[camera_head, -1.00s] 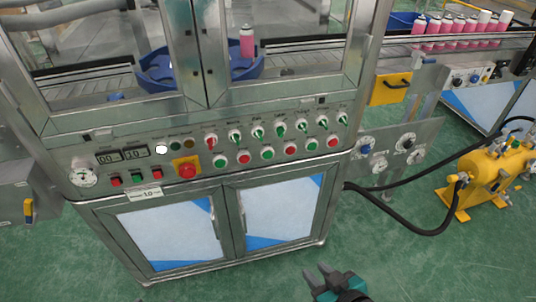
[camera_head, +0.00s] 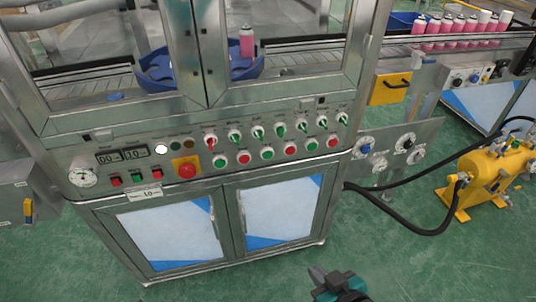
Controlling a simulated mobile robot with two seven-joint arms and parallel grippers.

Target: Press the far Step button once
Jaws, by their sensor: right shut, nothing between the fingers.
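A row of red and green push buttons (camera_head: 267,153) with pale rims runs along the machine's sloped control panel (camera_head: 75,156). The labels are too small to read, so I cannot tell which one is marked Step. The rightmost button of the row (camera_head: 333,141) is near the panel's right end. My right gripper (camera_head: 316,273) is at the bottom of the view, in front of and below the panel, well apart from the buttons. Its dark fingers are together and hold nothing. My left gripper is not in view.
Several selector switches (camera_head: 257,131) sit above the buttons. A red emergency stop (camera_head: 187,170) on a yellow plate is further left. Cabinet doors with metal handles (camera_head: 242,215) lie below. A yellow pump (camera_head: 490,175) with black hoses stands at right. The green floor around my gripper is clear.

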